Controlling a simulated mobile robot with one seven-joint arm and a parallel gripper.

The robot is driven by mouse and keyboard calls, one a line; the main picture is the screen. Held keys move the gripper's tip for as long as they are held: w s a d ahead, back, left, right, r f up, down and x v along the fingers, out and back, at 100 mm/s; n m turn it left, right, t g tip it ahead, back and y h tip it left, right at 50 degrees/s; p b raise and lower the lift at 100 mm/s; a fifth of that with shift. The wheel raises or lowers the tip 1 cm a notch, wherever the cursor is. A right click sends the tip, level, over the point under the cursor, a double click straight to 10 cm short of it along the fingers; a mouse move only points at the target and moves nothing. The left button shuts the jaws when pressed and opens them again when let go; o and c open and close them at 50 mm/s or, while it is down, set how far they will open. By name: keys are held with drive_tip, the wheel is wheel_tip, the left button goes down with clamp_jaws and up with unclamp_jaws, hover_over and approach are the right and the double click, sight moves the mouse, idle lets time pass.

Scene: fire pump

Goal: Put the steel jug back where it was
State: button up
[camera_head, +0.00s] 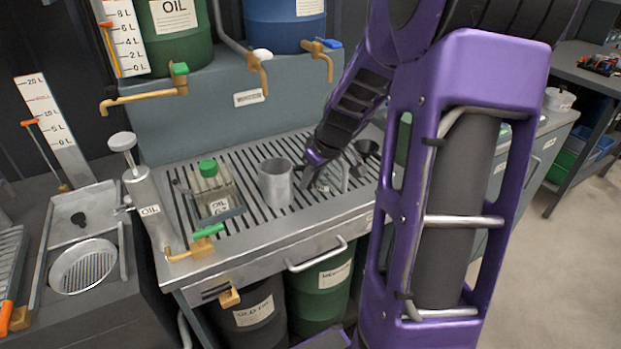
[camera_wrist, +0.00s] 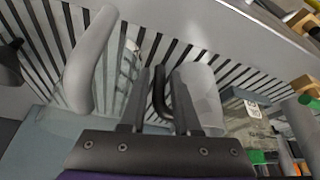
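The steel jug (camera_head: 275,183) is a grey metal cup, upright at the slatted drain tray (camera_head: 238,160); I cannot tell if it rests on the slats. In the wrist view the jug (camera_wrist: 202,92) is right of my fingers. Its dark curved handle (camera_wrist: 160,95) lies in the narrow gap between them, with the right finger between handle and jug body. My gripper (camera_wrist: 160,85) looks shut on this handle. In the head view my gripper (camera_head: 328,178) reaches down just right of the jug, and my arm hides part of the bench.
A square oil can with a green cap (camera_head: 208,182) stands left of the jug. A dark funnel (camera_head: 367,148) is farther right. Brass taps (camera_head: 258,72) hang above the tray.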

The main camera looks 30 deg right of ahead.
drive_tip(key=p+v, duration=0.2)
drive_tip(key=v, duration=1)
drive_tip(key=shift+r, duration=0.15)
